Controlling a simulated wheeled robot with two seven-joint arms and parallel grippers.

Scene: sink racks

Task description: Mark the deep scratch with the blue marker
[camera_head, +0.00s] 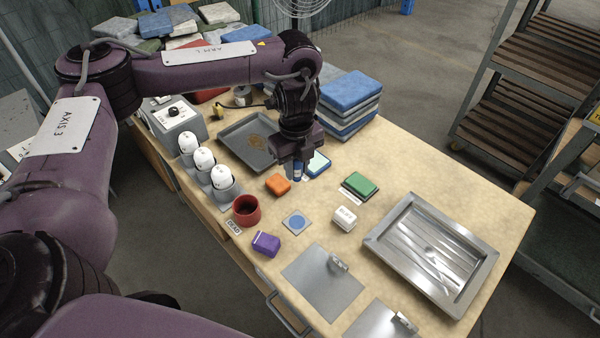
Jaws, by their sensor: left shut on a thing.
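My left gripper (297,160) points down over the middle of the bench, seen from above and behind. It is shut on a slim blue and white thing, apparently the blue marker (297,172), mostly hidden by the fingers. The shallow metal tray (483,278) at the right of the bench has several pale streaks and scratches across its floor. I cannot tell from here which one is deep. The gripper is well to the left of and behind this tray. My right gripper is not in view.
Beside the gripper lie a blue-edged pad (319,162), an orange block (278,184) and a green block (360,185). Nearer are a white block (344,218), purple block (265,243), red cup (246,210) and flat metal plates (322,284). A stained grey tray (230,131) stands behind.

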